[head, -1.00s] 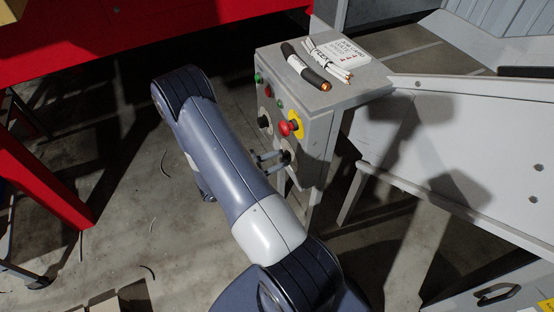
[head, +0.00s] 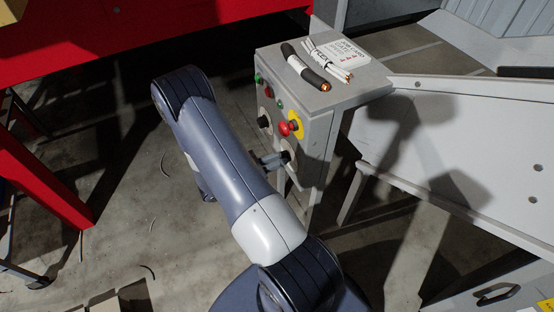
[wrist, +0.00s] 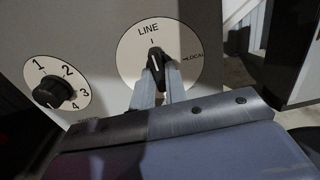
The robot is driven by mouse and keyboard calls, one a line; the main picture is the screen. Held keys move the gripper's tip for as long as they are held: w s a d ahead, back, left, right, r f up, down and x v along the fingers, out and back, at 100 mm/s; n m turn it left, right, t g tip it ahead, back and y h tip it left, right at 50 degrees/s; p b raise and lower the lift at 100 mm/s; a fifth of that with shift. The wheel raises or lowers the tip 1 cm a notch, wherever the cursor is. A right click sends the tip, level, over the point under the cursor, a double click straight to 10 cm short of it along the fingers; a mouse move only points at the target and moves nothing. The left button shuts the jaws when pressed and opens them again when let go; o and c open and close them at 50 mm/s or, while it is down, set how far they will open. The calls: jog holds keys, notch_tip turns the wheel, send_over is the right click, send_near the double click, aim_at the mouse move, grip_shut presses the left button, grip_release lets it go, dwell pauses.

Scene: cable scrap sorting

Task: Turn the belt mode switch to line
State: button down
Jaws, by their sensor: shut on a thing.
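The belt mode switch is a black knob (wrist: 155,59) on a round white plate (wrist: 129,50) marked LINE at the top and LOCAL at the right. The knob stands nearly upright, its upper end towards the LINE tick. In the head view the switch (head: 286,157) is low on the grey control box (head: 320,125). My gripper (wrist: 156,80) is shut on the knob, one finger on each side of its lower part. In the head view my gripper (head: 271,160) reaches the box from the left, and my arm hides part of it.
A dial numbered 1 to 4 (wrist: 49,90) sits left of the switch. A red mushroom button (head: 290,127) is above the switch. Cable pieces (head: 306,66) and a paper label (head: 346,50) lie on the box. A grey chute (head: 455,145) stands to the right.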

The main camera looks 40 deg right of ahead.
jog(key=c, duration=1.4)
grip_release()
jog(key=shift+c, duration=0.2)
jog(key=shift+a, duration=0.1)
jog(key=v, duration=1)
jog(key=shift+w+a+b, duration=0.2)
jog(key=shift+a+b, duration=0.1)
jog(key=shift+b, duration=0.05)
jog(key=shift+d, duration=0.1)
jog(key=s+d+m, duration=0.1)
jog(key=s+d, duration=0.1)
jog(key=d, duration=0.8)
jog(key=shift+s+d+p, duration=0.2)
jog(key=shift+s+p, duration=0.1)
